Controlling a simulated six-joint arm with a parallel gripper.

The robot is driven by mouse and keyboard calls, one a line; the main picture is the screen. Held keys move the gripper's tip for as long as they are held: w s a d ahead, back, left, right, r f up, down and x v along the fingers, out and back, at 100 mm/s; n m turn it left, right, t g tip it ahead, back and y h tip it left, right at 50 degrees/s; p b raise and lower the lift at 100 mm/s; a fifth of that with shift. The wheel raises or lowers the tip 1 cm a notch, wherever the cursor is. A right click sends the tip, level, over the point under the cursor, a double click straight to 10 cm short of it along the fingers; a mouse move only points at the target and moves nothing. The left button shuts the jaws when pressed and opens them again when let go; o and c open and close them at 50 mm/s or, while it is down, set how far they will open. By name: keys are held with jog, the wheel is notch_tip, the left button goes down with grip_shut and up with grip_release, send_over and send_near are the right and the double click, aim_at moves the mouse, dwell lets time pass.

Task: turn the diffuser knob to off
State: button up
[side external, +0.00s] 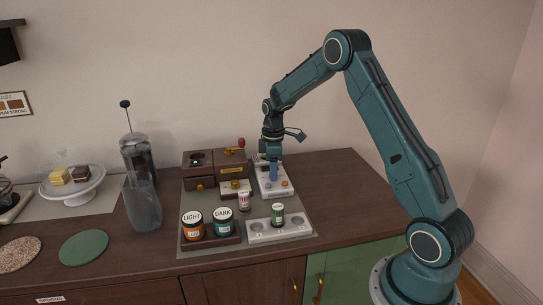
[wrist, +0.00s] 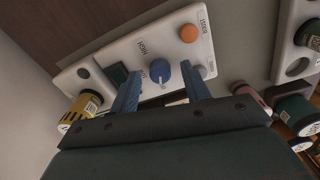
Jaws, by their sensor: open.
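The diffuser is a white panel (wrist: 135,48), which also shows in the side view (side external: 265,190) at the back right of the counter mat. Its blue round knob (wrist: 160,70) has a pale pointer mark that faces the bottom of the wrist view. A "HIGH" label is above it; other labels near it are partly hidden. An orange button (wrist: 188,33) sits beside the "BOOST" label. My gripper (wrist: 160,74) is open, its blue fingers apart on either side of the knob. I cannot tell whether they touch it. In the side view my gripper (side external: 271,170) is low over the panel.
Light (side external: 193,225) and dark (side external: 222,220) jars stand in a front tray. A white holder (side external: 262,234) with a green jar (side external: 277,212) is in front of the diffuser. Brown boxes (side external: 199,167) stand left. The counter's right side (side external: 350,195) is clear.

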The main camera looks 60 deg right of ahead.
jog(key=shift+r, duration=0.15)
notch_tip(320, 180, up, 14)
jog(key=shift+f, duration=0.25)
dwell(0.4)
jog(key=s+a+r+m+t, duration=0.3)
jog(key=s+a+r, duration=0.8)
jog(key=s+a, duration=0.25)
jog(key=s+a+f+m+t, duration=0.1)
jog(key=s+a+m, duration=0.1)
jog(key=s+a, duration=0.2)
jog(key=s+a+f+m+t, duration=0.1)
jog(key=s+a, duration=0.3)
jog(key=s, duration=0.7)
jog(key=shift+f+m+t, duration=0.3)
jog(key=shift+f+m, duration=0.2)
jog(key=shift+f, duration=0.2)
